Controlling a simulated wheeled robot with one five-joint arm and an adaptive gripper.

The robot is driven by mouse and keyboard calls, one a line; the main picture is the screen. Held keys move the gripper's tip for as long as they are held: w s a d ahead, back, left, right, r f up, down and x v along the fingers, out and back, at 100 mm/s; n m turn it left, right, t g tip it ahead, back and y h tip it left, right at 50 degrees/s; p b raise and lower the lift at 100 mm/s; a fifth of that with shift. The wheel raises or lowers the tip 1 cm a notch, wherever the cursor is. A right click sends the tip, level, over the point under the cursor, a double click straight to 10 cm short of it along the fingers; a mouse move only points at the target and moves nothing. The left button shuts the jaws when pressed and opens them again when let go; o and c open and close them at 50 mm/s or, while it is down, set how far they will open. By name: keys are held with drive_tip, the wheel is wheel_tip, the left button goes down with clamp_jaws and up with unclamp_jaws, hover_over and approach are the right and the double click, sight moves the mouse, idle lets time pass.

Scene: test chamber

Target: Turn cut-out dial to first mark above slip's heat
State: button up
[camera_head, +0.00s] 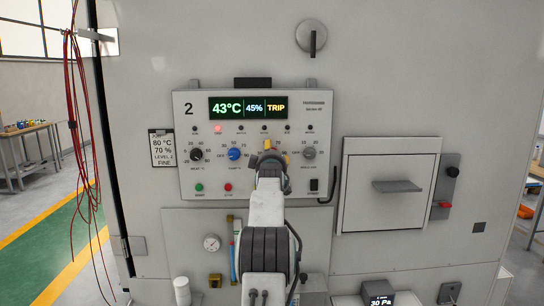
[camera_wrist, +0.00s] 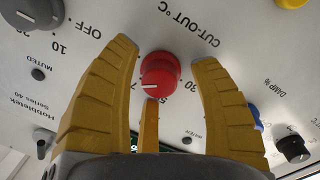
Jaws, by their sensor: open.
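The cut-out dial is a red knob (camera_wrist: 160,75) with a white pointer line, under the label "CUT-OUT °C" in the wrist view. Its pointer lies to the left, towards a partly hidden number starting with 7; a 30 shows on its right. My gripper (camera_wrist: 166,58) is open, its yellow fingers on either side of the knob with gaps, a third finger below it. In the head view my gripper (camera_head: 268,157) hides the dial. The slip (camera_head: 163,149) hangs left of the panel and reads 80 °C, 70 %, LEVEL 1, FINE.
The control panel (camera_head: 255,183) has a display (camera_head: 248,107) reading 43°C, 45%, TRIP, and a lit red lamp (camera_head: 218,128). A black knob (camera_head: 196,154), a blue knob (camera_head: 234,153) and a grey knob (camera_head: 309,153) flank the dial. Red cables (camera_head: 80,120) hang at left.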

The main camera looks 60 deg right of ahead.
drive_tip(key=shift+c, duration=0.2)
clamp_jaws()
idle(0.4)
drive_tip(key=m, duration=0.3)
drive_tip(key=shift+a+r+b, duration=0.1)
drive_tip(key=shift+b, duration=0.2)
drive_tip(key=shift+r+m, duration=0.1)
drive_tip(key=shift+m, duration=2)
